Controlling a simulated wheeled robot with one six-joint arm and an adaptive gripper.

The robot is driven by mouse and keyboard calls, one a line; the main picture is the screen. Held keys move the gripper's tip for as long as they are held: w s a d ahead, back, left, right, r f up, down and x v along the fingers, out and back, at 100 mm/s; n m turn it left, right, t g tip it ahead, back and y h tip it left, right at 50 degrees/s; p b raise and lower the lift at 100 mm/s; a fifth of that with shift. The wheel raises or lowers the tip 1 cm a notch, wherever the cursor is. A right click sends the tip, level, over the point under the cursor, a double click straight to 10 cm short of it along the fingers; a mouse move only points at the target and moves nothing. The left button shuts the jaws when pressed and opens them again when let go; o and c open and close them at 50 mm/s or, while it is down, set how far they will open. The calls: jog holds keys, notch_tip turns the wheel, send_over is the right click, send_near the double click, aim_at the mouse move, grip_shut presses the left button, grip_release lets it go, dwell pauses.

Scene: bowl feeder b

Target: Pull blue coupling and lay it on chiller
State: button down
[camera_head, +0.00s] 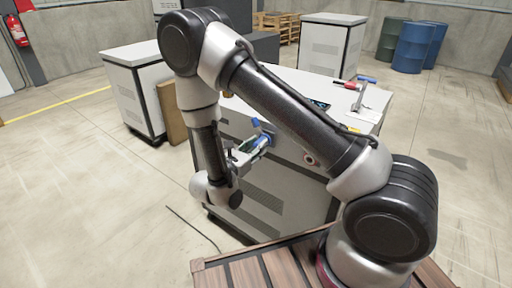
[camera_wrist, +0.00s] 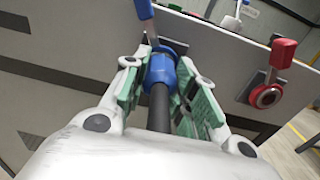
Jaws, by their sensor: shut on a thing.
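The blue coupling (camera_wrist: 160,72) is in the wrist view, between the green-padded fingers of my gripper (camera_wrist: 165,85), with a black hose running from it toward the camera. My gripper is shut on it. In the head view my gripper (camera_head: 250,150) is at the front face of the chiller (camera_head: 275,185), and the blue coupling (camera_head: 264,140) shows at its fingertips against that face. A blue lever (camera_wrist: 147,14) stands just above the coupling. Whether the coupling is still seated on its port is hard to tell. The chiller top is partly hidden by my arm.
A red lever valve (camera_wrist: 272,75) is on the same face to the right. On the chiller top are a red-handled tool (camera_head: 346,85) and a metal stand (camera_head: 359,98). Grey cabinets stand behind; blue drums (camera_head: 412,48) are at the back right.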

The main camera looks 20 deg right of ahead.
aim_at(249, 153)
jog(key=shift+s+d+f, duration=0.2)
jog(key=shift+s+d, duration=0.15)
jog(key=shift+s, duration=0.1)
jog(key=shift+w+v, duration=0.2)
jog(key=shift+v, duration=2.15)
jog(key=shift+a+r, duration=0.1)
jog(key=shift+a, duration=0.15)
jog(key=shift+v, duration=0.9)
